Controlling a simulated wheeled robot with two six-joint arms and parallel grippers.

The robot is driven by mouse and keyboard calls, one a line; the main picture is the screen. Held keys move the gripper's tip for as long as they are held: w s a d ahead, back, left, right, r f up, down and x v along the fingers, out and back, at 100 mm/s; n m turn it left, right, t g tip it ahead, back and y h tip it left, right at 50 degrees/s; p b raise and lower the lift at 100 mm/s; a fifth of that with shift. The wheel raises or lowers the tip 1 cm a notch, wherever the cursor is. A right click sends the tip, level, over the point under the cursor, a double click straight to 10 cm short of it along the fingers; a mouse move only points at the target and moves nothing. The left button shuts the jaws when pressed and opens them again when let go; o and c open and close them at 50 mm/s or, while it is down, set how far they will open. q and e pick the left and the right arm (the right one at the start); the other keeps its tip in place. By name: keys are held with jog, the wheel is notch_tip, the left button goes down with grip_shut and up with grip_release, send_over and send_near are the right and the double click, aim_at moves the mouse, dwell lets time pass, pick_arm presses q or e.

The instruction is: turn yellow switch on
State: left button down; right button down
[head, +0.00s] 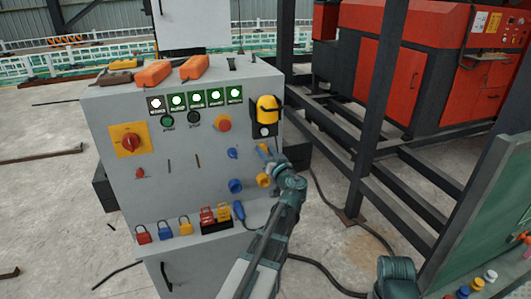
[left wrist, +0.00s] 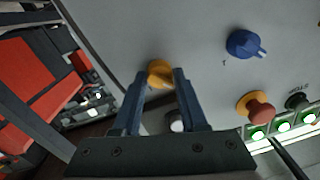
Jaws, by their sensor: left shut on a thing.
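The yellow switch (left wrist: 160,73) is a round knob on the front of the grey control cabinet (head: 110,190). In the left wrist view it sits between the tips of my left gripper (left wrist: 165,80), which is shut on it. In the head view the left gripper (head: 267,153) reaches the right side of the cabinet front and covers most of the switch. The exact angle of the knob is hard to tell. A blue switch (head: 232,153) is just left of it and also shows in the left wrist view (left wrist: 243,44). My right gripper is not in view.
A yellow-hooded lamp (head: 267,108) is above the switch, and a red emergency button (head: 224,124) is to its upper left. Blue (head: 236,185) and yellow (head: 263,180) sockets are below. Several padlocks (head: 185,225) are low on the cabinet. A dark metal frame (head: 365,110) stands at right.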

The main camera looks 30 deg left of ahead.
pick_arm(q)
jog(key=m, duration=0.4)
jog(key=shift+f+b, duration=0.1)
jog(key=shift+b, duration=0.2)
jog(key=m, duration=0.4)
jog(key=shift+m+t, duration=0.3)
jog(key=shift+m, duration=0.1)
jog(key=m, duration=0.4)
jog(key=shift+m+b, duration=0.35)
jog(key=shift+m, duration=0.05)
jog(key=shift+s+m+t, duration=0.1)
jog(key=shift+m+t, duration=0.3)
jog(key=shift+m, duration=1.7)
jog(key=shift+c, duration=2.4)
grip_release()
jog(key=r+v, duration=0.1)
jog(key=v, duration=1.2)
jog(key=shift+s+d+f+b, duration=0.3)
jog(key=shift+f+b, duration=0.15)
